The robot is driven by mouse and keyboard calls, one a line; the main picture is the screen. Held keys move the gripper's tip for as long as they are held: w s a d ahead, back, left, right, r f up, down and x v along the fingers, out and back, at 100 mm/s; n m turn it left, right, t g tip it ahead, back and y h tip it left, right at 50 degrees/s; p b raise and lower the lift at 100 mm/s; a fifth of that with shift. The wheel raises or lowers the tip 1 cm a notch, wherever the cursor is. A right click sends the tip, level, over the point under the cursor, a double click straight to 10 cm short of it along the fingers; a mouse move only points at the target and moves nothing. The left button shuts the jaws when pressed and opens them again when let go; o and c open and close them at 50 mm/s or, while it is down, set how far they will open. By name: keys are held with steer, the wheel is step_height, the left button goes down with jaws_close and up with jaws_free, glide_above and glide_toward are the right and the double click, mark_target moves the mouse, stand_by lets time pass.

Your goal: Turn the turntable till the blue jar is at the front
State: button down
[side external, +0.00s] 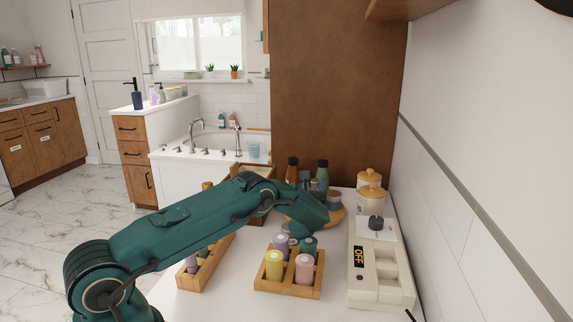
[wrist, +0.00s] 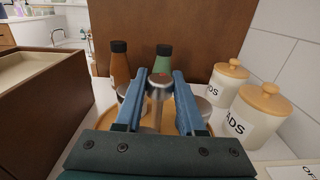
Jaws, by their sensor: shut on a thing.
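The wooden turntable (side external: 338,215) stands at the back of the white counter; its round deck also shows in the wrist view. My gripper (wrist: 160,80) is closed around the silver knob-topped post (wrist: 159,84) that rises from the deck's middle. A brown bottle with a black cap (wrist: 119,66) and a green bottle with a dark cap (wrist: 163,63) stand at the far side of the deck. A grey-lidded jar (wrist: 204,106) shows beside the right finger.
Two cream canisters with wooden lids (wrist: 263,110) stand close on the right. A brown open-topped box (wrist: 42,90) is on the left. Nearer are a wooden rack of pastel bottles (side external: 288,290), another wooden rack (side external: 210,265) and a white device reading OFF (side external: 368,287). A brown panel rises behind.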

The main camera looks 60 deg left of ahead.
steer(key=shift+a+n+g+y, duration=0.1)
steer(key=shift+n+g+y, duration=0.9)
steer(key=shift+g, duration=0.2)
steer(key=c, duration=0.5)
jaws_free()
steer(key=shift+s+d, duration=0.25)
steer(key=shift+d, duration=0.25)
steer(key=shift+v, duration=2.05)
